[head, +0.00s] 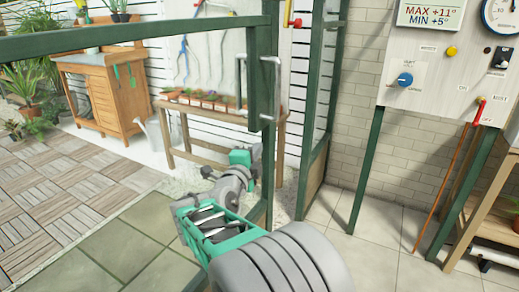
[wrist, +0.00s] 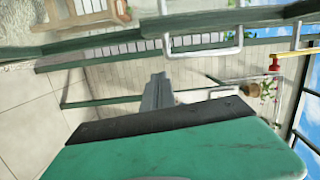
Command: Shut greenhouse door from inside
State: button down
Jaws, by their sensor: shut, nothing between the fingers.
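The green-framed glazed door (head: 130,36) crosses the left and middle of the head view. It stands ajar, with a gap between its upright edge and the green door post (head: 322,100) to the right. A pale bar handle (head: 269,90) is on that edge. In the wrist view a pale handle (wrist: 203,50) and a green frame bar (wrist: 190,25) lie beyond the fingertips. My gripper (head: 254,165) is low by the door's edge, below the handle. Its fingers (wrist: 157,92) are shut and empty. Whether they touch the door cannot be told.
A control panel (head: 440,70) on green legs stands at the right by a brick wall. Beyond the door are a wooden bench with pots (head: 215,110), a wooden cabinet (head: 110,90) and a watering can (head: 150,133). The tiled floor (head: 375,245) at right is clear.

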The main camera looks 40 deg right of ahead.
aim_at(275, 119)
jog(key=shift+m+h, duration=0.6)
jog(key=shift+m, duration=0.1)
jog(key=x, duration=1.5)
jog(key=shift+r, duration=0.35)
